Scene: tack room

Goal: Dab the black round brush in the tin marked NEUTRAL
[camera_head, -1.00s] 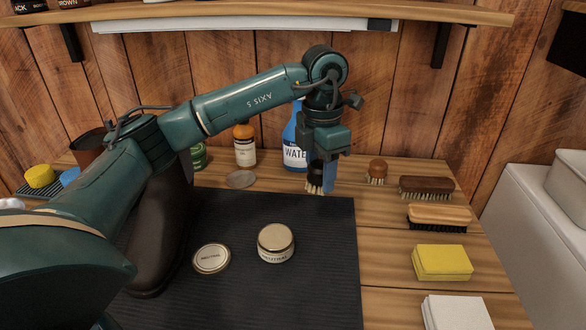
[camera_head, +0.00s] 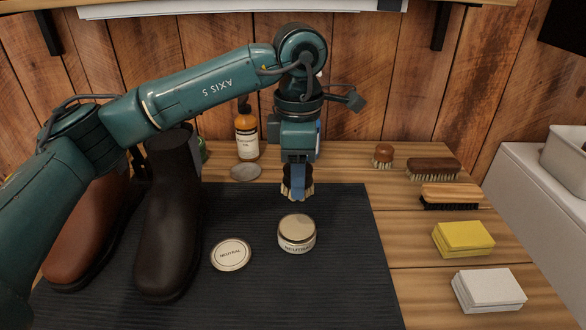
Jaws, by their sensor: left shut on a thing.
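My left gripper (camera_head: 298,172) is shut on the black round brush (camera_head: 297,188), holding it upright with its pale bristles pointing down. The brush hangs just behind the tin marked NEUTRAL (camera_head: 297,244), apart from it in the picture. The tin stands open on the dark ribbed mat (camera_head: 335,290), and its pale contents show. Its lid (camera_head: 231,254), also marked NEUTRAL, lies flat to the left of it. The gripper's fingers partly hide the brush's top. My right gripper is not in view.
A black boot (camera_head: 170,220) and a brown boot (camera_head: 90,235) stand at left. An amber bottle (camera_head: 247,137) and a metal disc (camera_head: 245,172) are behind.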

